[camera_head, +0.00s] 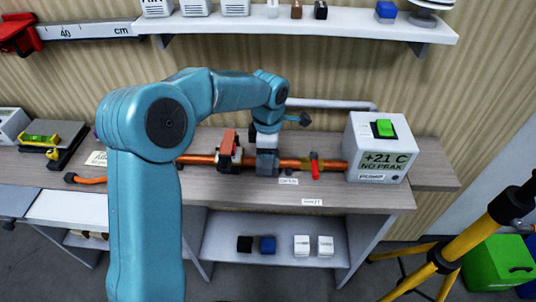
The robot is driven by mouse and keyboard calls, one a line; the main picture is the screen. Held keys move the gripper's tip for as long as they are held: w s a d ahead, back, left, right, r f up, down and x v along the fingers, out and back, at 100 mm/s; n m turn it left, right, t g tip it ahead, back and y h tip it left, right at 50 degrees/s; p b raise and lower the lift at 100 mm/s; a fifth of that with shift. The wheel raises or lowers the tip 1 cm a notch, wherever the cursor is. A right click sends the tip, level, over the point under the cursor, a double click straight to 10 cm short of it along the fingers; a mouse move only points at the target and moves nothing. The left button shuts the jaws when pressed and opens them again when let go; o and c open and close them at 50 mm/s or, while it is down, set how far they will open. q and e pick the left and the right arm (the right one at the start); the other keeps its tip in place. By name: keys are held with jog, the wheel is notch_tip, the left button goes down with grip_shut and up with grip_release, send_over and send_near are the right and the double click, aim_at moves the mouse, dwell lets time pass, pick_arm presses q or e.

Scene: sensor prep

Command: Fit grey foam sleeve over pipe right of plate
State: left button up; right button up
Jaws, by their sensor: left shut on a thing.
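An orange pipe (292,163) runs left to right along the workbench. A grey piece, which looks like the foam sleeve (267,166), is at the pipe, to the right of an upright orange-and-dark fitting, perhaps the plate (229,147). My left gripper (267,151) points down from above and is shut on the grey sleeve. The sleeve overlaps the pipe in the picture; I cannot tell whether it is fully around it. The gripper hides the sleeve's upper part. My right gripper is not in view.
A grey rail (330,104) runs behind. A shelf (300,22) hangs above. A yellow tripod (440,262) stands at the right. The bench front is mostly clear.

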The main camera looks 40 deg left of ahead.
pick_arm(q)
jog(key=shift+f, duration=0.2)
jog(key=o, duration=1.2)
jog(key=shift+o, duration=0.2)
jog(key=shift+r, duration=0.15)
jog(key=shift+r+p, duration=2.5)
jog(key=shift+r, duration=0.95)
jog(key=shift+s+f, duration=0.1)
